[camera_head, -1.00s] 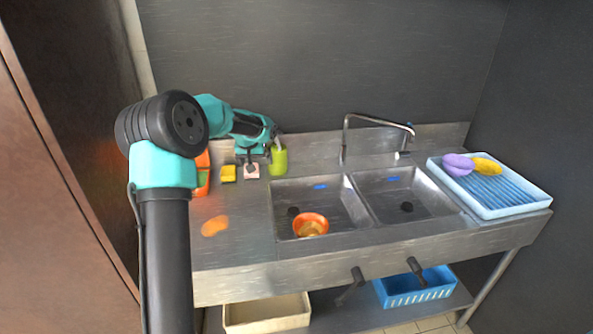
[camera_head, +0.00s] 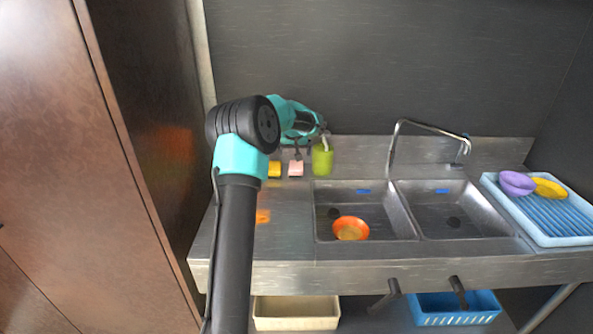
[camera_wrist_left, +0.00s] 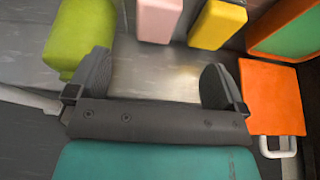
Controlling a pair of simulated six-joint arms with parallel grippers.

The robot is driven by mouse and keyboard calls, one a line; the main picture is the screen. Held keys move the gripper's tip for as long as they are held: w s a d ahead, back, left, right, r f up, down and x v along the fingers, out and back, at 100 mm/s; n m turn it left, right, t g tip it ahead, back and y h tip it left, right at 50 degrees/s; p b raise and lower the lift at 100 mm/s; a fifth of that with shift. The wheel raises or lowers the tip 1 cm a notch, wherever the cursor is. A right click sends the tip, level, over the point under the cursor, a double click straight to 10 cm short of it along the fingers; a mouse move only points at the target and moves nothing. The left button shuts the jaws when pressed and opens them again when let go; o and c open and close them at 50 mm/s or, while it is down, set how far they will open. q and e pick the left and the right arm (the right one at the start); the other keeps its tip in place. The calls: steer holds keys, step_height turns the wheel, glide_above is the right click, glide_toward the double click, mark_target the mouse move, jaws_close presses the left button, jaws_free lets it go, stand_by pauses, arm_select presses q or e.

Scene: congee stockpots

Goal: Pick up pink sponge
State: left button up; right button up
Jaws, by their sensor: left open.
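In the left wrist view the pink sponge (camera_wrist_left: 159,18) is at the top, cut by the frame edge, beyond the fingertips. My left gripper (camera_wrist_left: 155,82) is open, with only bare counter between its fingers. My right gripper is not in view.
An orange item (camera_wrist_left: 272,97) lies beside that finger. A blue rack (camera_head: 545,215) is at right.

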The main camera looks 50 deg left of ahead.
mark_target(296, 166)
arm_select(q)
steer(key=x, duration=0.7)
steer(key=shift+f, duration=0.1)
steer(key=shift+w, duration=0.1)
steer(key=shift+w+x, duration=0.15)
steer(key=shift+x, duration=1.15)
steer(key=shift+w+x, duration=0.15)
steer(key=shift+x, duration=1.15)
steer(key=shift+a, duration=0.1)
steer(key=shift+c, duration=0.4)
steer(key=c, duration=0.9)
